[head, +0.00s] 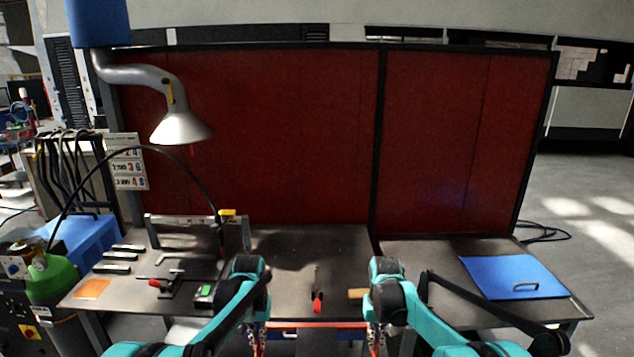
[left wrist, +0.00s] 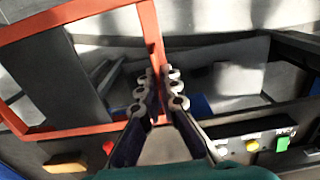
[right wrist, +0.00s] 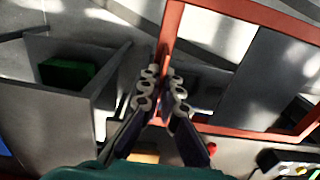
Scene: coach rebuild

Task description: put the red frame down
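The red frame (head: 315,324) is an orange-red rectangle of thin bars. In the head view its far bar spans between my two grippers at the table's front edge; the rest is cut off at the bottom. My left gripper (head: 258,340) is shut on one side bar, which shows between its fingers in the left wrist view (left wrist: 150,30). My right gripper (head: 375,340) is shut on the opposite side bar, which shows in the right wrist view (right wrist: 172,28). Both wrist views show floor and shelf parts beyond the frame, which seems held in front of the table.
A dark bench (head: 345,240) lies ahead, with a red-ended tool (head: 317,303), black bars (head: 118,257) and an orange square (head: 92,289) on it. A blue plate with a handle (head: 500,275) lies right. A lamp-like hood (head: 182,127) hangs left; red screens (head: 260,140) stand behind.

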